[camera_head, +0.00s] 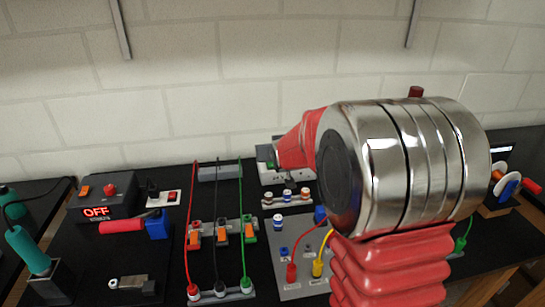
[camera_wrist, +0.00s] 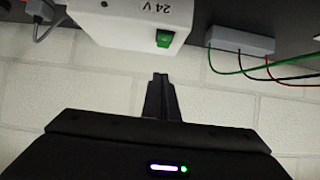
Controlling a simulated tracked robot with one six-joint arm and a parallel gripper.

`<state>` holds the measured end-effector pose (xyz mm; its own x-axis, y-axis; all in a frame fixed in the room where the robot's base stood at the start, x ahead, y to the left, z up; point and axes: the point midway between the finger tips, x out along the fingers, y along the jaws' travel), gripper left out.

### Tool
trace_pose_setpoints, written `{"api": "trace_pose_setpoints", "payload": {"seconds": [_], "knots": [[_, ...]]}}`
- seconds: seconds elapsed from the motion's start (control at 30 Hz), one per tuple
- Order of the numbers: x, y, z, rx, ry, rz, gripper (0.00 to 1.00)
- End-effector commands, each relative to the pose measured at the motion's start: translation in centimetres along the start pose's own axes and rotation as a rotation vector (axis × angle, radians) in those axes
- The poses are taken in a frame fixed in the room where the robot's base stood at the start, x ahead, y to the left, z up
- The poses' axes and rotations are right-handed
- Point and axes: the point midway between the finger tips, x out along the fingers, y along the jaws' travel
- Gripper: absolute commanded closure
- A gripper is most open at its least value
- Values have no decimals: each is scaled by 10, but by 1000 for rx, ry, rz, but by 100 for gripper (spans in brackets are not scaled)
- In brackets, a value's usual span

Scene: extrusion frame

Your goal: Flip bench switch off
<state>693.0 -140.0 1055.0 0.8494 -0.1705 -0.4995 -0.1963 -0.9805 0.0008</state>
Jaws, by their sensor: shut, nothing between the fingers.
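A white box marked 24V (camera_wrist: 112,20) shows upside down at the top of the wrist view, with a green rocker switch (camera_wrist: 164,39) on its face. In the head view the white box (camera_head: 296,176) stands at the back of the bench, partly hidden by my arm. I cannot tell which switch is the bench switch. My gripper (camera_wrist: 161,78) is shut and empty, its fingertips close to the green switch in the picture, with a small gap between. In the head view my arm hides the fingertips.
A black box reading OFF (camera_head: 97,212), a white plate with a red switch (camera_head: 172,197) and a soldering iron (camera_head: 27,250) stand left. Red, black and green cables run from a grey block (camera_head: 220,172); it also shows in the wrist view (camera_wrist: 240,42). The brick wall is close behind.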

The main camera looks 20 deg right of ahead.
Motion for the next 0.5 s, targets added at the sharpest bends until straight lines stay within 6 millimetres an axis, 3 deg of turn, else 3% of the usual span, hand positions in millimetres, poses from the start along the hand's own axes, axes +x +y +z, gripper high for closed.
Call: {"api": "trace_pose_setpoints", "payload": {"seconds": [0.5], "knots": [[-60, 0, 19, 2, -1, 1, 100]]}}
